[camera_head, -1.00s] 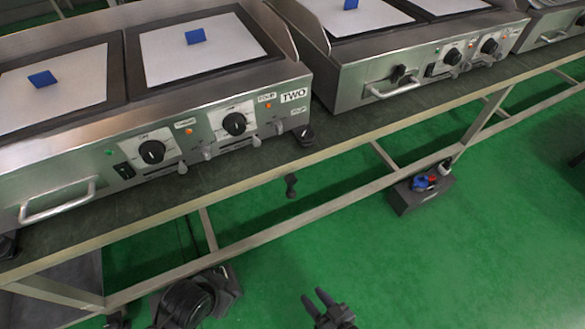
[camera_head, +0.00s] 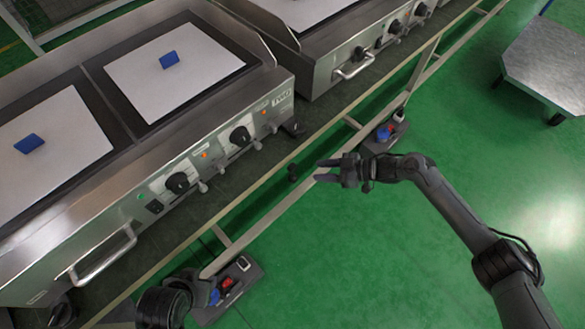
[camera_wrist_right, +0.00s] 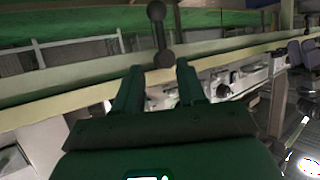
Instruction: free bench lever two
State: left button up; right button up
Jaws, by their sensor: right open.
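The black lever (camera_head: 292,173) with a rounded knob hangs at the bench's front edge, below the right end of the unit labelled TWO (camera_head: 282,98). In the right wrist view, the same black lever (camera_wrist_right: 158,35) has a ball end that shows just beyond and between the fingertips. My right gripper (camera_head: 318,170) is open and points left at the lever, with a small gap in the head view. It also shows open in the wrist view (camera_wrist_right: 158,72). Whether it touches the lever cannot be told. Part of my left arm shows at bottom left; its gripper is out of view.
The dark bench (camera_head: 330,108) carries the steel heating units. A black piece (camera_head: 293,128) sits on the bench beside unit TWO. A bench rail (camera_head: 262,229) runs below. Boxes with red and blue connectors (camera_head: 384,134) (camera_head: 228,288) stand low.

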aim_at(293, 171)
jog(key=b+x, duration=0.3)
jog(key=x, duration=0.6)
jog(key=shift+a+b, duration=0.2)
jog(key=shift+b, duration=0.2)
jog(key=shift+w+a+f, duration=0.15)
jog(key=shift+a+f, duration=0.05)
jog(key=shift+a, duration=0.45)
jog(key=shift+d, duration=0.1)
grip_shut()
